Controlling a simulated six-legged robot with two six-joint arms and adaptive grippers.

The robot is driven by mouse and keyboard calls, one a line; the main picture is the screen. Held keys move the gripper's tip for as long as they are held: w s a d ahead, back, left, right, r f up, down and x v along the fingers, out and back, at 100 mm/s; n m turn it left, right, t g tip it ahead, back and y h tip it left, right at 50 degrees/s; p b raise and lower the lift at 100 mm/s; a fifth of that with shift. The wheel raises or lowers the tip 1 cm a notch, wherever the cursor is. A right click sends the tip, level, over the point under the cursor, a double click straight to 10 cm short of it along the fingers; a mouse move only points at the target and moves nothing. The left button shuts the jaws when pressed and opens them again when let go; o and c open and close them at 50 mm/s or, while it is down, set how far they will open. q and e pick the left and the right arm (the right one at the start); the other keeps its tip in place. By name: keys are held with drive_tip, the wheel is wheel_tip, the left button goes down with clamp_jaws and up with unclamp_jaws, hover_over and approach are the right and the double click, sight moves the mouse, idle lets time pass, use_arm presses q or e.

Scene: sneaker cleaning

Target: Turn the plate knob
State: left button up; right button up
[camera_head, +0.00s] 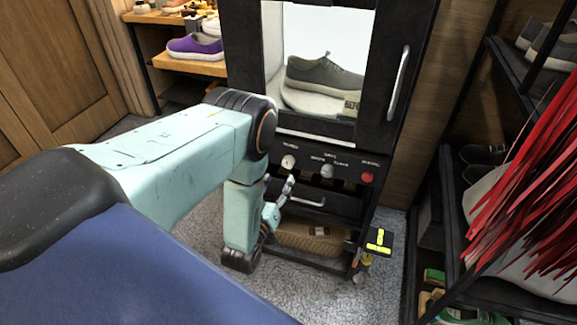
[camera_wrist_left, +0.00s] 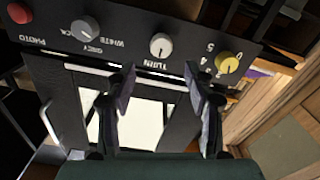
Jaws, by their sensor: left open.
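The plate knob appears to be the white knob marked TURN (camera_wrist_left: 161,46) on the black control panel. It also shows in the head view (camera_head: 288,161) below the lit cabinet. My left gripper (camera_wrist_left: 160,78) is open and empty, its two dark fingers to either side of the knob's line in the wrist view. The fingertips are apart from the knob. In the head view my left gripper (camera_head: 288,185) is just below the knob, partly hidden by my arm. A grey sneaker (camera_head: 322,76) sits on a pale round plate (camera_head: 305,104) inside the cabinet.
A grey selector knob (camera_head: 327,171) and red button (camera_head: 367,177) share the panel; a yellow numbered knob (camera_wrist_left: 228,62) is at the other end. A drawer handle (camera_head: 307,202) lies below. A rack with red strands (camera_head: 530,180) is at right.

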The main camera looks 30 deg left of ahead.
sight(287, 164)
use_arm(q)
drive_tip(key=x, duration=0.3)
drive_tip(key=b+x, duration=0.1)
drive_tip(key=x, duration=0.2)
drive_tip(key=shift+w+a+f, duration=0.1)
drive_tip(key=shift+w+f, duration=0.05)
drive_tip(key=shift+f, duration=0.1)
drive_tip(key=shift+w+r, duration=0.25)
drive_tip(key=shift+w, duration=0.05)
drive_tip(key=shift+f, duration=0.1)
drive_tip(key=shift+w+a, duration=0.1)
drive_tip(key=c, duration=0.6)
clamp_jaws()
